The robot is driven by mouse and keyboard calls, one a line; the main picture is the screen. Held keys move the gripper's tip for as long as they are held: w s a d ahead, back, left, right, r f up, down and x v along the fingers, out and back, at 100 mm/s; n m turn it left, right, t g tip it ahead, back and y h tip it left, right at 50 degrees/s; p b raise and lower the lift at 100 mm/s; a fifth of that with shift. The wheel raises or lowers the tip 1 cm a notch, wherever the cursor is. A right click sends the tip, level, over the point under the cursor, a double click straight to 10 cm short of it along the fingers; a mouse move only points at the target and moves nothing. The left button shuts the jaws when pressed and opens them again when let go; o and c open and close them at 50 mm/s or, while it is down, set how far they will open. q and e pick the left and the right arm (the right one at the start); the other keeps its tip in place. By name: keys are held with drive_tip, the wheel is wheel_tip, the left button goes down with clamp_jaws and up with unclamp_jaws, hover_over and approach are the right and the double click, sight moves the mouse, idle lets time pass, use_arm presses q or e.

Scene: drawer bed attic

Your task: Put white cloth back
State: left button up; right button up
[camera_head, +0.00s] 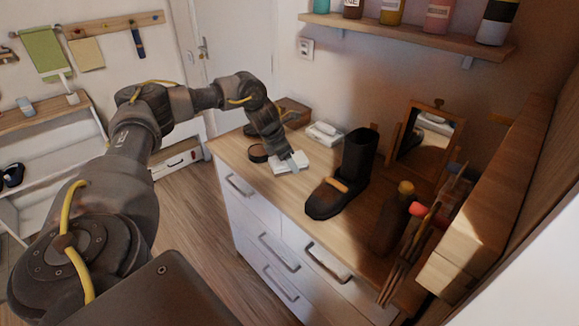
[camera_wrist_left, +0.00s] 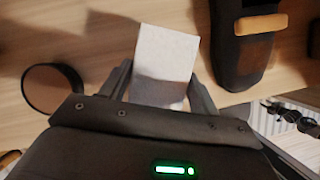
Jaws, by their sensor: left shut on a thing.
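The white cloth (camera_head: 286,164), a small folded block, is at the far left part of the wooden dresser top (camera_head: 240,148). My left gripper (camera_head: 290,159) reaches down from above and is shut on it. In the left wrist view the white cloth (camera_wrist_left: 166,52) sits between the two fingers of my left gripper (camera_wrist_left: 160,72) and sticks out past their tips. I cannot tell whether it touches the dresser top. A second white folded stack (camera_head: 324,133) lies further back near the wall. My right gripper is not in view.
A round dark tin (camera_head: 258,153) is left of the cloth; it also shows in the left wrist view (camera_wrist_left: 52,88). A black boot with a brush (camera_head: 345,175) stands to the right. A mirror (camera_head: 425,140) and bottles (camera_head: 392,215) are further right. A wooden tray (camera_head: 290,112) is behind.

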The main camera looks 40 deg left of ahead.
sight(289, 177)
use_arm(q)
drive_tip(key=shift+w+a+f, duration=0.35)
drive_tip(key=shift+w+f, duration=0.05)
drive_tip(key=shift+f, duration=0.2)
drive_tip(key=shift+w+a+f, duration=0.3)
drive_tip(key=shift+w+f, duration=0.05)
drive_tip(key=shift+f, duration=0.2)
wheel_tip(289, 177, down, 2)
drive_tip(key=shift+f+p, duration=0.15)
drive_tip(key=shift+p, duration=0.55)
drive_tip(key=shift+f, duration=0.45)
drive_tip(key=o, duration=0.9)
